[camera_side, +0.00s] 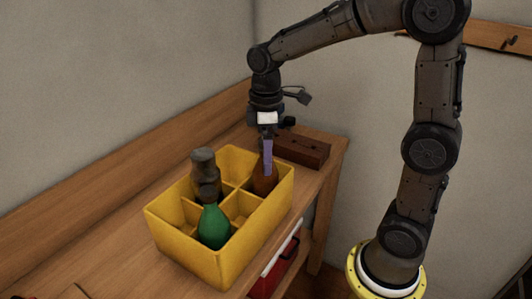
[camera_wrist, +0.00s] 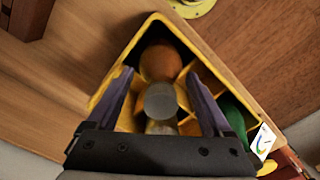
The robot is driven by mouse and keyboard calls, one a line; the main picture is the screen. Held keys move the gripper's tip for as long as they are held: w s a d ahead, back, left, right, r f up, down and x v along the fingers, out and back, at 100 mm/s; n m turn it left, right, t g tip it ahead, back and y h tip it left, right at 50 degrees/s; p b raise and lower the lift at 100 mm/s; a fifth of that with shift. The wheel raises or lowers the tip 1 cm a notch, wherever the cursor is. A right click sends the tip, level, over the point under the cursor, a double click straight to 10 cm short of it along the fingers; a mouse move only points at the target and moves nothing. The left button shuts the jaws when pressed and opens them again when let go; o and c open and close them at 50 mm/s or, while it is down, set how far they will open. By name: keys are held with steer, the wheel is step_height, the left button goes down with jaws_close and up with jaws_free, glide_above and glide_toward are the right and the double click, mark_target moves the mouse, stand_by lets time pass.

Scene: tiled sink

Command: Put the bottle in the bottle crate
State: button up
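The yellow bottle crate (camera_side: 185,262) stands on the wooden bench, split into compartments. A brown bottle (camera_side: 264,183) stands upright in the compartment at its far right end. My gripper (camera_side: 267,168) points down over this bottle. In the wrist view, the two purple fingers of my gripper (camera_wrist: 160,92) are apart, one either side of the grey top. Whether they touch it is unclear. A green bottle (camera_side: 213,225) and a dark grey-brown bottle (camera_side: 206,178) also stand in the crate.
A dark brown block-like box (camera_side: 301,150) lies on the bench just behind the crate. A wall and wooden backboard (camera_side: 130,170) run along the bench's left side. A red and white container (camera_side: 275,265) is below the bench top.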

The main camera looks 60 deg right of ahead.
step_height(320, 180, up, 11)
steer(key=shift+r, duration=0.2)
steer(key=shift+s+r, duration=0.2)
steer(key=shift+r, duration=0.2)
steer(key=s+a+f+m+t, duration=0.1)
steer(key=s+f+m+t, duration=0.1)
steer(key=s, duration=0.6)
steer(key=s+a+f+m+t, duration=0.1)
steer(key=s+f+m+t, duration=0.2)
steer(key=s+f+m, duration=0.2)
steer(key=s+f, duration=0.1)
steer(key=s, duration=0.1)
steer(key=shift+s+a+f+t, duration=0.15)
steer(key=shift+s+a+t, duration=0.15)
steer(key=shift+s, duration=0.05)
